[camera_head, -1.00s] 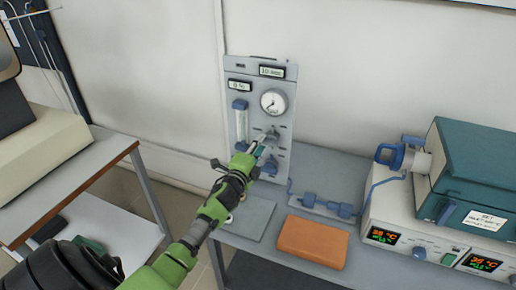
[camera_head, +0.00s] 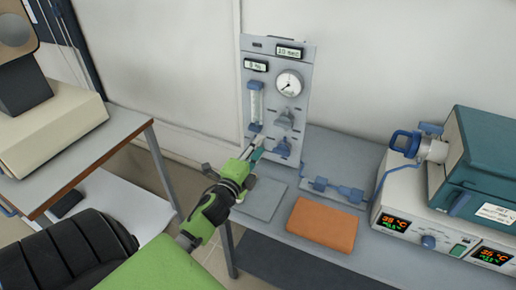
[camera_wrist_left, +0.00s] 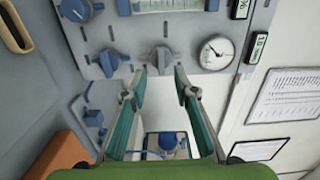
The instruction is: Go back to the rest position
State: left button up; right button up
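My left gripper (camera_head: 256,148) is in front of the lower left part of the grey gas control panel (camera_head: 306,68). In the left wrist view my left gripper (camera_wrist_left: 164,84) has its two fingers spread apart with nothing between them. The panel also shows in the left wrist view (camera_wrist_left: 120,32), with its knobs (camera_wrist_left: 161,57) and round gauge (camera_wrist_left: 216,51) just beyond the fingertips. The fingers look apart from the knobs. The panel carries two small displays, a flow tube (camera_head: 255,103) and a gauge (camera_head: 289,84). My right gripper is not in view.
A teal furnace (camera_head: 490,150) stands on a white control unit (camera_head: 400,222) at the right. A table (camera_head: 110,130) with a beige device stands at the left, with a floor gap between.

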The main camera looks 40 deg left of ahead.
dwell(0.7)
pick_arm(q)
jog(key=s+d+f+n+g, duration=0.8)
jog(key=s+d+f+n, duration=0.1)
jog(key=s+f, duration=0.25)
jog(key=s+d+f+n+g+h, duration=0.25)
jog(key=s+d, duration=0.35)
jog(key=s, duration=0.3)
jog(key=s+d+f+n+g+h, duration=0.1)
jog(key=s+d+n+g+h, duration=0.1)
jog(key=s+d+g, duration=0.4)
jog(key=s+f+t, duration=0.1)
jog(key=s+f, duration=0.1)
jog(key=f, duration=1.1)
jog(key=s+f, duration=0.2)
jog(key=f, duration=1.1)
jog(key=s+a+f, duration=0.2)
jog(key=s+f, duration=1.4)
jog(key=s, duration=0.1)
jog(key=shift+s+a+f+m+g+b, duration=0.15)
jog(key=shift+f+m+g+b, duration=0.15)
jog(key=shift+m+g+b, duration=0.15)
